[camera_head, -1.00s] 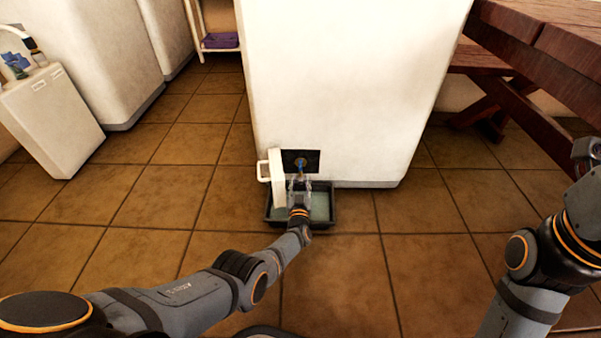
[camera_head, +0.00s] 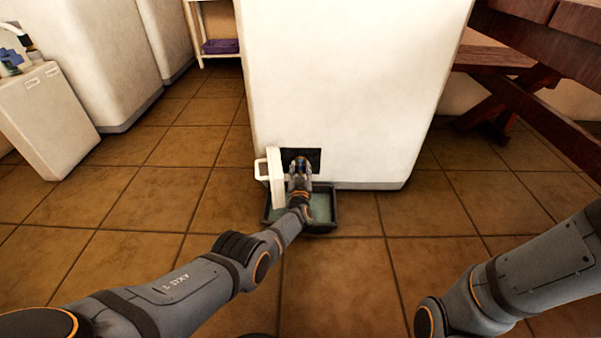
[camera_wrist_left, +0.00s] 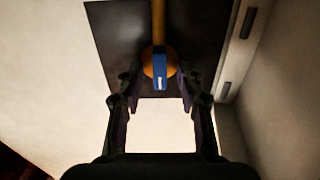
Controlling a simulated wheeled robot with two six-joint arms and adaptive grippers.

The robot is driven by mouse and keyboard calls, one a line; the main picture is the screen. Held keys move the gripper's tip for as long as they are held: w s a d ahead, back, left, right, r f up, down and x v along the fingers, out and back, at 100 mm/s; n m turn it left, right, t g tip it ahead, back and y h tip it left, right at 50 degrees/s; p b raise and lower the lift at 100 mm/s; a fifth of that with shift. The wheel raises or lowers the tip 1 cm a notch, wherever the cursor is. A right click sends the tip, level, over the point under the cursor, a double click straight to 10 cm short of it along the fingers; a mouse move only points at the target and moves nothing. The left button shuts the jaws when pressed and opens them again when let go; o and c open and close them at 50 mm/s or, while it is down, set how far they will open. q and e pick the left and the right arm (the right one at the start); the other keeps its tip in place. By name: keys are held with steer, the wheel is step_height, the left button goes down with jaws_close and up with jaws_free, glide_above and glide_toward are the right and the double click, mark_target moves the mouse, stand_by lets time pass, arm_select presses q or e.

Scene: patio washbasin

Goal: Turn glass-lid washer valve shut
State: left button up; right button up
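The washer (camera_head: 345,80) is a large white block with a dark recess (camera_head: 314,155) low on its front. Its white flap (camera_head: 276,178) stands open at the left of the recess. The valve's blue handle (camera_wrist_left: 160,78) sits on an orange-yellow fitting in the left wrist view. My left gripper (camera_head: 300,165) is in front of the recess and hides most of the valve in the head view. The left wrist view shows its fingers (camera_wrist_left: 162,82) apart, one on each side of the handle, with gaps visible. My right gripper is out of view.
A dark tray (camera_head: 328,222) with pale liquid lies on the tiles below the recess. A wooden table and bench (camera_head: 520,75) stand at the right. A white box-like container (camera_head: 50,120) stands at the left. The tiled floor between is clear.

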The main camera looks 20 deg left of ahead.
arm_select(q)
jaws_close()
steer(key=shift+n, duration=0.7)
jaws_free()
steer(key=shift+r, duration=0.1)
step_height(320, 180, up, 10)
steer(key=shift+f, duration=0.1)
stand_by(0.4)
